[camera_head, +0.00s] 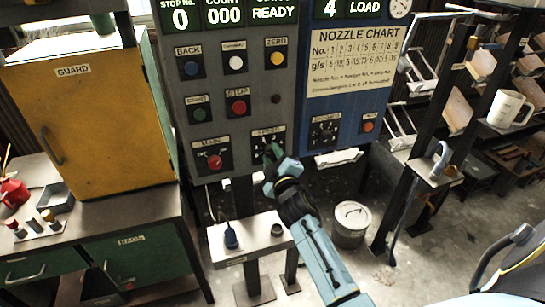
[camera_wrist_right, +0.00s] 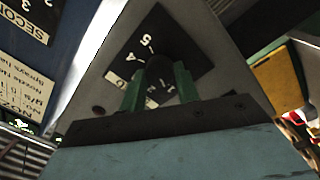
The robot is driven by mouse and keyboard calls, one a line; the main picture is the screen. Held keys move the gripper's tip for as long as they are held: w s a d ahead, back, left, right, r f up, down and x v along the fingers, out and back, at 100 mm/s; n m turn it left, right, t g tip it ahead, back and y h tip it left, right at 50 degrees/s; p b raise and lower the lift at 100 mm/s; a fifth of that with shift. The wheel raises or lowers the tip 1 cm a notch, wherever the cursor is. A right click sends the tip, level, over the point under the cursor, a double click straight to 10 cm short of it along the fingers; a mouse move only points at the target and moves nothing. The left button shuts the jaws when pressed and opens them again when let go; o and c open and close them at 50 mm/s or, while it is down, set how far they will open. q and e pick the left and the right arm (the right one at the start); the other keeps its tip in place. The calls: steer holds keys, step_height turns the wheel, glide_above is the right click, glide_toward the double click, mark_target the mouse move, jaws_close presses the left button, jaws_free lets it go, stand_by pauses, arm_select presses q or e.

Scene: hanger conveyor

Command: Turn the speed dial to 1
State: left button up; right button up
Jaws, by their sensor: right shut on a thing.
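The speed dial (camera_head: 268,139) is a black plate with white digits, low on the grey control panel and right of the red main switch. My right gripper (camera_head: 272,155) reaches up to it from below and covers its lower part. In the right wrist view, the green fingers of my right gripper (camera_wrist_right: 160,92) stand on either side of the dark knob (camera_wrist_right: 159,70) and are shut on it. Digits show around the knob on the dial plate (camera_wrist_right: 150,35). Which digit the knob points at cannot be told. My left gripper is not in view.
The grey panel (camera_head: 214,140) also holds several push buttons and the main switch (camera_head: 214,161). A blue panel (camera_head: 352,110) with a second black dial (camera_head: 324,131) adjoins it on the right. A small white table (camera_head: 250,240) and a lidded bin (camera_head: 351,222) stand below.

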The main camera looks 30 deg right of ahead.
steer(key=o, duration=1)
steer(key=shift+c, duration=0.2)
steer(key=v, duration=1.3)
steer(key=shift+s+b, duration=0.25)
steer(key=shift+b, duration=0.1)
steer(key=shift+f, duration=0.1)
